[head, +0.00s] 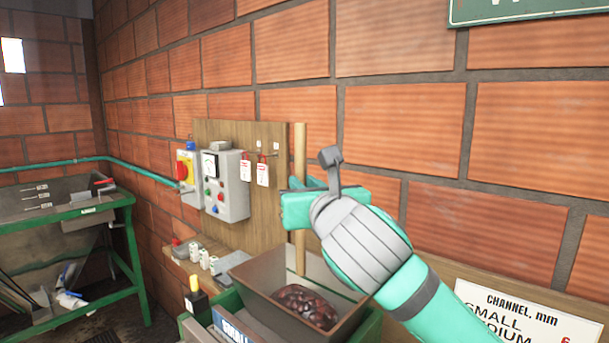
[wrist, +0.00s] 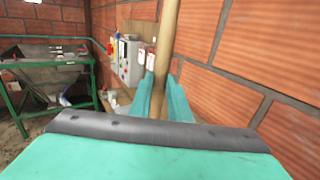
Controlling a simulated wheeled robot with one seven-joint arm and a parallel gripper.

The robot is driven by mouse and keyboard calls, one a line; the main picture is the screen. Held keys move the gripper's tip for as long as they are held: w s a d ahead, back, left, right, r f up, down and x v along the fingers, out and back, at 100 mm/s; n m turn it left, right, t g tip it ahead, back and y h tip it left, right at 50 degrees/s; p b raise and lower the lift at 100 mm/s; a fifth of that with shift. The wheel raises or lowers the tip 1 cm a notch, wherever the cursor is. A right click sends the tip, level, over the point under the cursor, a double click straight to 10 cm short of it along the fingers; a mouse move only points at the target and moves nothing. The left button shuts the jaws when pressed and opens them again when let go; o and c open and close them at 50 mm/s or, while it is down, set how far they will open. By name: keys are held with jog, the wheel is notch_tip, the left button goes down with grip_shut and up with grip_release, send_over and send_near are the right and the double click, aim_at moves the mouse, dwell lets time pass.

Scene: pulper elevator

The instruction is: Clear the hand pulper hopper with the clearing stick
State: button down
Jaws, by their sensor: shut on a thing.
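The clearing stick (head: 300,160) is a long pale wooden rod, held upright. My gripper (head: 299,208) is shut around it, and the stick shows above and below the fingers. In the wrist view the stick (wrist: 166,45) rises between my two teal fingers (wrist: 162,100). The hopper (head: 262,284) is an open brown tray below my gripper, with a clump of dark red cherries (head: 305,306) inside. The stick's lower end is at or just above the hopper's back part; I cannot tell whether it touches.
A control box (head: 226,186) with buttons and red tags (head: 263,172) is on a wooden board left of the stick. Small white bottles (head: 204,258) stand on a ledge. A green-framed bench (head: 60,225) is at far left. A brick wall runs close behind my arm.

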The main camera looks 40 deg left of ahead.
aim_at(302, 151)
notch_tip(302, 151, down, 8)
jog(key=shift+f, duration=0.25)
dwell(0.8)
dwell(1.7)
jog(key=shift+r, duration=7.3)
jog(key=shift+d, duration=0.1)
jog(key=s+d, duration=0.7)
jog(key=s, duration=0.5)
jog(key=shift+d, duration=0.15)
